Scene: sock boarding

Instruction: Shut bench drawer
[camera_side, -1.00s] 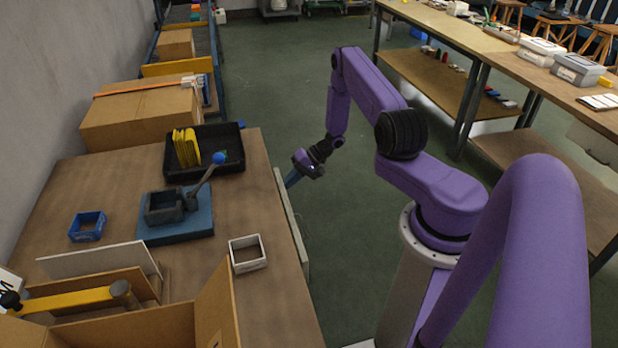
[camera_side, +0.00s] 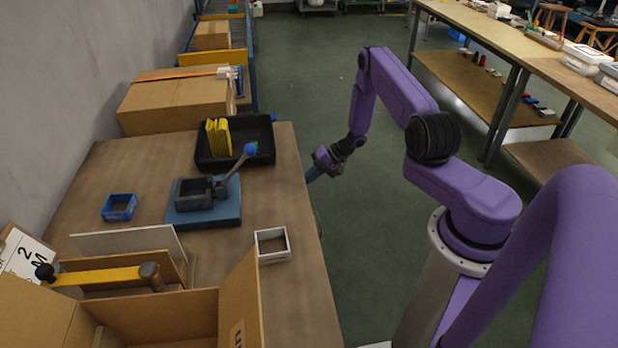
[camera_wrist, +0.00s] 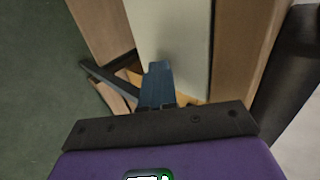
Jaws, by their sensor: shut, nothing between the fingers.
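The bench (camera_side: 285,195) has its drawer on its right side in the side view. The drawer front hardly shows there now, and no pale panel stands out along the bench edge. In the wrist view a pale panel (camera_wrist: 172,30), likely the drawer front, lies between two brown wooden parts. My gripper (camera_side: 311,175) is low beside the bench's right edge, pointing toward it. In the wrist view its blue fingers (camera_wrist: 158,82) are together and empty, over the panel's near end. I cannot tell whether they touch it, or whether a small gap is left.
On the bench stand a black tray (camera_side: 262,158) with yellow pieces, a blue-based fixture (camera_side: 215,218), a blue bin (camera_side: 118,207), a white open box (camera_side: 272,245) and a cardboard box (camera_side: 240,305). The green floor (camera_side: 300,85) beyond my gripper is clear.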

